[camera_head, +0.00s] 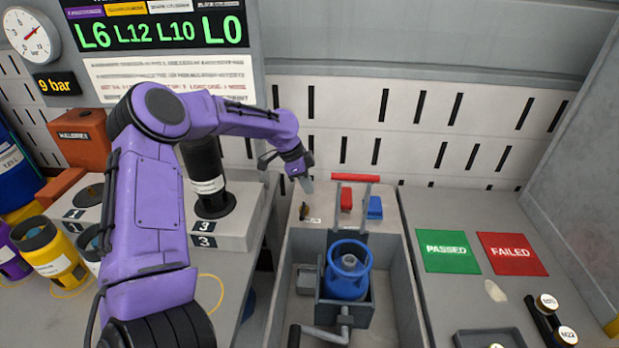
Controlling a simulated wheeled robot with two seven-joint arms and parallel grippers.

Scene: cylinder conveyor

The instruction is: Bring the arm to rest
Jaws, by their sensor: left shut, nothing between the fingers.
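My left arm (150,215) is purple and comes in from the left. It rises, bends over the left table and reaches to the middle of the view. My left gripper (307,185) is shut and empty. Its tip points down over the back ledge of the grey conveyor bay (395,280), left of a red block (346,200) and a blue block (375,208). I cannot tell how high it is above the ledge. My right gripper is not in view.
A blue ring-topped cylinder (347,271) stands in a grey holder in the bay. A black cylinder (206,180) stands on the left platform behind my arm. Green PASSED (447,251) and red FAILED (511,254) mats lie on the right table.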

